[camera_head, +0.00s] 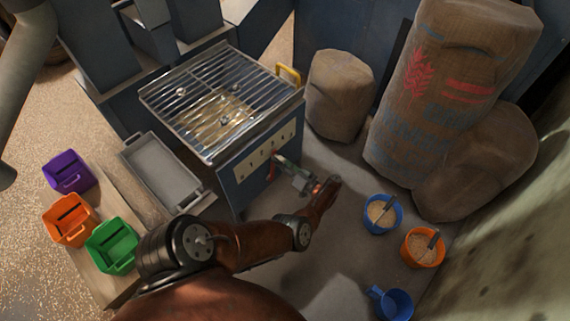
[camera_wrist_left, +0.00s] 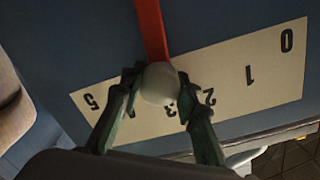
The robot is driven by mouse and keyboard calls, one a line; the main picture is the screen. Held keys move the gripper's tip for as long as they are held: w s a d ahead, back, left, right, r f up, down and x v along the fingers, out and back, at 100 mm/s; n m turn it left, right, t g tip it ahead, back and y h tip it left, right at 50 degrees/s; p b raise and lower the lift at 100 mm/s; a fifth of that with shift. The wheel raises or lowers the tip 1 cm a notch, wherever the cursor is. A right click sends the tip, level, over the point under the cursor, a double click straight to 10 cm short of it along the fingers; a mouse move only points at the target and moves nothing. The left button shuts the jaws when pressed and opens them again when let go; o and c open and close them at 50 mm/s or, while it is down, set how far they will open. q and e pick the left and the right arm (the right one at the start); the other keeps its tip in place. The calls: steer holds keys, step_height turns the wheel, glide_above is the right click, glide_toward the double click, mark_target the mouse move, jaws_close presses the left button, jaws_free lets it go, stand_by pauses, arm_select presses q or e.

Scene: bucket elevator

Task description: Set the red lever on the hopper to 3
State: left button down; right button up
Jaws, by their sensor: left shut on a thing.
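The hopper (camera_head: 222,103) is a blue box with a grated top. Its front carries a pale scale plate (camera_head: 262,150), also seen in the left wrist view (camera_wrist_left: 262,88), with black numbers from 0 to 5. The red lever (camera_wrist_left: 150,28) ends in a round white knob (camera_wrist_left: 158,84). My left gripper (camera_wrist_left: 157,78) is shut on this knob, with a finger on each side. In the left wrist view the knob lies over the plate beside the 3 and partly covers it; the 4 is mostly hidden. In the head view the lever (camera_head: 271,172) is small beside the left gripper (camera_head: 277,161). My right gripper is not in view.
A grey tray (camera_head: 140,146) lies left of the hopper. Purple (camera_head: 80,180), orange (camera_head: 55,232) and green (camera_head: 101,243) bins stand at the left. Blue (camera_head: 370,222) and orange (camera_head: 409,256) buckets with grain and an empty blue one (camera_head: 398,308) stand at the right. Sacks (camera_head: 425,95) stand behind.

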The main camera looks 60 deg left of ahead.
arm_select(q)
steer(key=shift+w, duration=0.1)
steer(key=c, duration=1.5)
jaws_free()
steer(key=shift+o, duration=0.2)
steer(key=v, duration=1.2)
